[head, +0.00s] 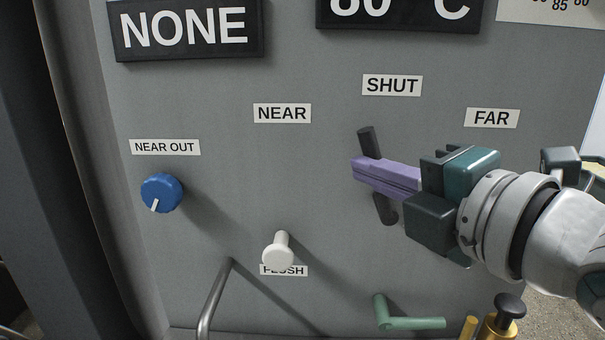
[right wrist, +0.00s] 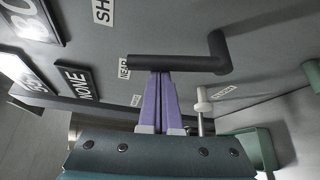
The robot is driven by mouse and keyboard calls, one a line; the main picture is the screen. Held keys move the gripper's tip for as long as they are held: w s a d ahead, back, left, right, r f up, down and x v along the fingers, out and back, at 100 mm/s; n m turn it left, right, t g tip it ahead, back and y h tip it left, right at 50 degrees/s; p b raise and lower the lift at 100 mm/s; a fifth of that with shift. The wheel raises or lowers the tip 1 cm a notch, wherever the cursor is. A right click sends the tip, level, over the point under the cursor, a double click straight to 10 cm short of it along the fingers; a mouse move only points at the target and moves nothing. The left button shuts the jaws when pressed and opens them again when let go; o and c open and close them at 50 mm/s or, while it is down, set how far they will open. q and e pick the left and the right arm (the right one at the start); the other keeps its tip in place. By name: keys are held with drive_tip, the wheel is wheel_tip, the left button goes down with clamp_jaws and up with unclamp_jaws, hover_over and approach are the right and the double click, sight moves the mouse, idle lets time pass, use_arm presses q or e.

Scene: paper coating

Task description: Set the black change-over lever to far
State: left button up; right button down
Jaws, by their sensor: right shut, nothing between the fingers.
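The black change-over lever (head: 369,142) is on the grey panel in the head view. Its upper end points up and slightly left, just below the SHUT label (head: 392,85). The FAR label (head: 491,118) is to its right and the NEAR label (head: 282,113) to its left. My right gripper (head: 356,168) is shut and empty, its purple fingers crossing in front of the lever and hiding its middle. In the right wrist view the lever (right wrist: 180,63) lies across the tips of the fingers (right wrist: 160,76); whether they touch is unclear. My left gripper is not in view.
A blue knob (head: 161,193) and a white knob (head: 281,246) are to the left on the panel. A green handle (head: 410,323), a metal bar handle (head: 214,298) and a brass fitting with a black knob (head: 508,309) are below. The panel beneath FAR is partly covered by my arm.

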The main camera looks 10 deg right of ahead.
drive_tip(key=s+d+f+m+t+h+b, duration=0.1)
drive_tip(key=d+m+t+b, duration=0.4)
drive_tip(key=m, duration=0.7)
drive_tip(key=shift+s+d+t+h+b, duration=0.3)
drive_tip(key=shift+s+d+t+b, duration=0.15)
drive_tip(key=shift+d+b, duration=0.7)
drive_tip(key=shift+a+m, duration=0.15)
drive_tip(key=shift+m, duration=0.15)
